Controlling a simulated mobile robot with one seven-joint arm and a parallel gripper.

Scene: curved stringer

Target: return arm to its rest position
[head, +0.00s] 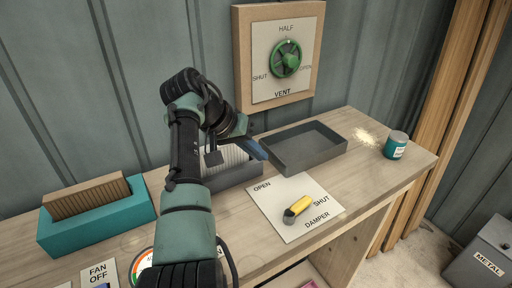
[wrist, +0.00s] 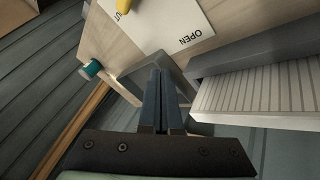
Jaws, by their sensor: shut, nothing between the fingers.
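My gripper (head: 252,147) is above the bench, between the grey tray and a grey box with a white ribbed insert. In the wrist view its two dark fingers (wrist: 162,78) are together, with nothing held. My arm reaches in from the bottom of the head view and bends at a black joint in front of the wall. In the head view the fingers partly hide the ribbed box.
The bench (head: 245,235) holds a grey tray (head: 335,150), ribbed box (head: 235,178), teal box with a brown block (head: 95,225), damper card with yellow lever (head: 298,208) and teal can (head: 396,146). A vent panel (head: 309,82) with green handwheel hangs behind. A METAL bin (head: 482,258) stands right.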

